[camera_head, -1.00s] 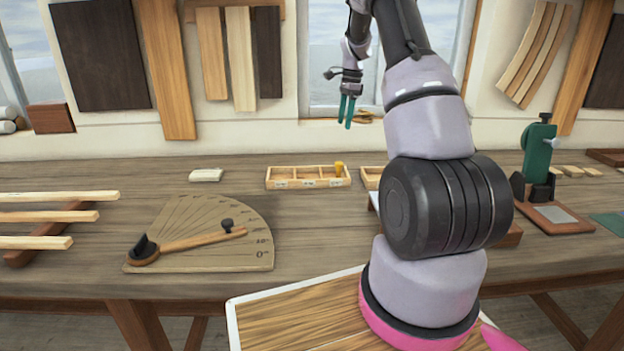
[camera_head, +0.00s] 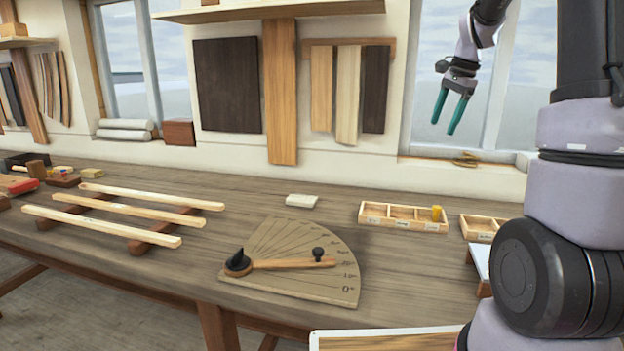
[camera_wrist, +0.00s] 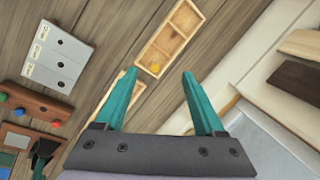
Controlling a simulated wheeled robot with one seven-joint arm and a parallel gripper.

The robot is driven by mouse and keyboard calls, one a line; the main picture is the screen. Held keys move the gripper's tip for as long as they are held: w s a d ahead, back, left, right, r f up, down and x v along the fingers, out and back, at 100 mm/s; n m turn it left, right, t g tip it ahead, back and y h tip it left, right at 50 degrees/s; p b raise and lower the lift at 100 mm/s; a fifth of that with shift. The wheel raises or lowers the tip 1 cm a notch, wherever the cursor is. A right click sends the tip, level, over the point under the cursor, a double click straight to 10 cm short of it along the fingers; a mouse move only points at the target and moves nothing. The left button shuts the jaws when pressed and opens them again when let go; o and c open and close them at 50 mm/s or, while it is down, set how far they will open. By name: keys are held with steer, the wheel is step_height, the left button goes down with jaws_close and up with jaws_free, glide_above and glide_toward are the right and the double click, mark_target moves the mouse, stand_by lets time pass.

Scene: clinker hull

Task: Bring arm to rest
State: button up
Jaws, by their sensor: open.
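My gripper (camera_head: 450,112) is raised in front of the window at the right, above the back edge of the bench. Its two teal fingers point down, apart and with nothing between them. In the wrist view the open fingers (camera_wrist: 160,92) show at the bottom, over the bench far below. My arm fills the right side of the head view. A divided wooden tray (camera_head: 376,214) stands on the bench below the gripper, with a yellow piece (camera_head: 436,213) at its right end. The tray also shows in the wrist view (camera_wrist: 168,28).
A wooden bench (camera_head: 190,262) runs across the view. It holds a fan-shaped angle board (camera_head: 300,285) with a pointer, pale strips (camera_head: 100,226) on rests, a small pale block (camera_head: 301,201) and a second tray (camera_head: 480,226). The air around my gripper is clear.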

steer(key=s+a+r+n+t, duration=0.1)
steer(key=s+a+r+n, duration=0.2)
steer(key=s, duration=0.4)
steer(key=s+a+r+n+t, duration=0.1)
steer(key=s+a+r+n, duration=0.1)
steer(key=s+a+r, duration=0.3)
steer(key=s+a+f+n+t, duration=0.1)
steer(key=s+n, duration=0.1)
steer(key=s, duration=0.5)
steer(key=s+a+f+n+t, duration=0.1)
steer(key=s+a+f+n, duration=0.1)
steer(key=s, duration=0.6)
steer(key=shift+s+a+n+t, duration=0.2)
steer(key=shift+a+n+t, duration=0.15)
steer(key=shift+n, duration=0.25)
